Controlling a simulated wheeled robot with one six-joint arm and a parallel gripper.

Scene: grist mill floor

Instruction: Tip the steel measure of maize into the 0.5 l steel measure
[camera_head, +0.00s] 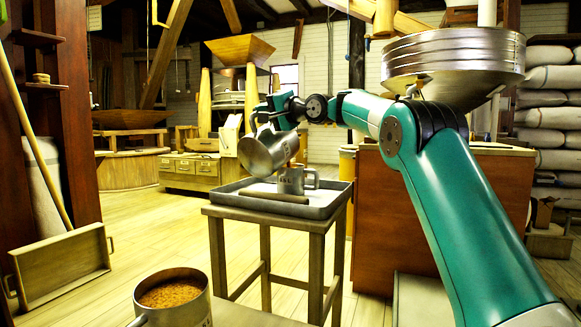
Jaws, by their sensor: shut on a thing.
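My gripper (256,120) is shut on a steel measure (262,153).
A steel vessel of brownish-yellow grain (193,318) stands in the near foreground. A wooden box (62,265) leans at left. A cabinet (385,225) stands right of the stand.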

